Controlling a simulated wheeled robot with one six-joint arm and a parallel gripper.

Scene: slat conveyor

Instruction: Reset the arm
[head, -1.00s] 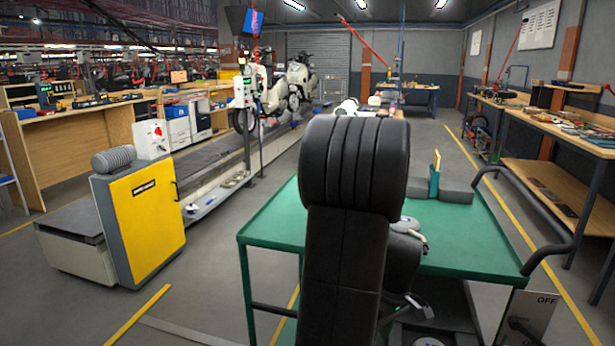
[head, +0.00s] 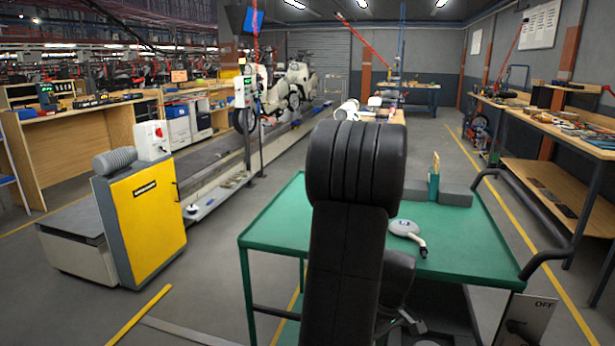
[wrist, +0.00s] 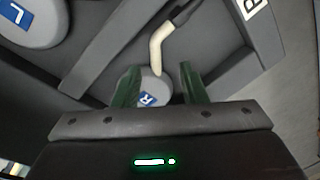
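My gripper (wrist: 158,80) shows in the wrist view with its two dark green fingers apart. Nothing is clearly held between them. Beyond the fingers lies a round grey piece with a blue R label (wrist: 148,92), and a beige bent stalk (wrist: 160,48) is just above it in the picture. A larger round grey piece with a blue L label (wrist: 28,18) is at the upper left. In the head view my black arm stands in front of the green cart, and my gripper is hidden there.
The green cart (head: 285,225) is right in front. A grey mirror-like part with a stalk (head: 404,228) and a grey block (head: 455,195) lie on it. A yellow cabinet (head: 148,225) stands left by the conveyor. A workbench (head: 560,125) is at the right.

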